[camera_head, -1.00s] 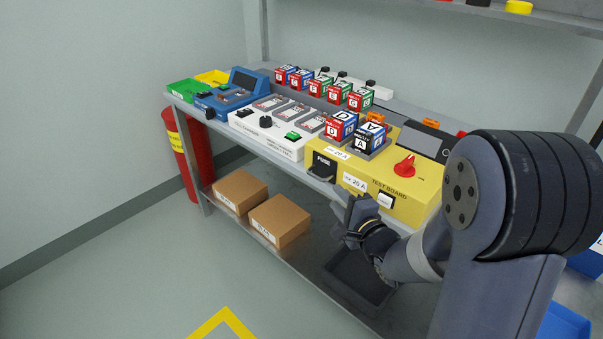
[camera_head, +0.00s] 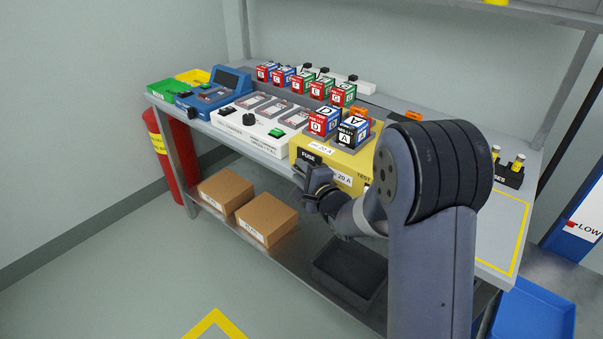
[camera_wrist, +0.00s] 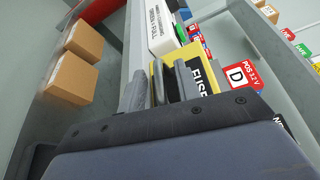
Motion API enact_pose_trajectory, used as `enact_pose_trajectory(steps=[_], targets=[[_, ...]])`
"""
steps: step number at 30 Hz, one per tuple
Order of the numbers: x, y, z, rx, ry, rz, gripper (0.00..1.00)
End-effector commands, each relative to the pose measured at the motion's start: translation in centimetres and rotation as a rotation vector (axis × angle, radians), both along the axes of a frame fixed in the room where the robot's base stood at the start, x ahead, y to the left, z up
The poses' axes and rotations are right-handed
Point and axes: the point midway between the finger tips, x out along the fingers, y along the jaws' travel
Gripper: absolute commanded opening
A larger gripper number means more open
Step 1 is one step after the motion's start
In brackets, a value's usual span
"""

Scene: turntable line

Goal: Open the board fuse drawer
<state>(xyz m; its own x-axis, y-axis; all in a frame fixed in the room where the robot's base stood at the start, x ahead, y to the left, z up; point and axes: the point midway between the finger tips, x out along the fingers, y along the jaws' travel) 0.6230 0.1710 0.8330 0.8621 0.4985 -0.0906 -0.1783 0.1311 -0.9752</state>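The yellow test board (camera_head: 352,160) stands at the front edge of the bench. The FUSE label (camera_head: 309,158) marks the drawer on its left front; the label also shows in the wrist view (camera_wrist: 197,76). My gripper (camera_head: 309,180) is right in front of that drawer, below the label, and hides the handle in the head view. In the wrist view my gripper (camera_wrist: 160,88) has its two grey fingers apart, with the dark drawer handle (camera_wrist: 159,78) between them. The drawer appears closed.
Lettered cubes, including D (camera_head: 320,121) and A (camera_head: 352,131), sit on the board's top. A white control box (camera_head: 262,133) stands to its left. Cardboard boxes (camera_head: 266,219) and a dark tray (camera_head: 349,268) are on the lower shelf. The floor in front is clear.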

Motion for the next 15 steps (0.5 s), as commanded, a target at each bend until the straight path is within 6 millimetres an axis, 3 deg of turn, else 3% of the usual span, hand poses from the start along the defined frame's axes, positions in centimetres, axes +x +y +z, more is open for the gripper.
enact_pose_trajectory(steps=[5,15], targets=[[-0.01,-0.01,0.01,0.0,0.0,0.0,0.32],[-0.02,-0.02,0.01,0.0,0.0,0.0,0.05]])
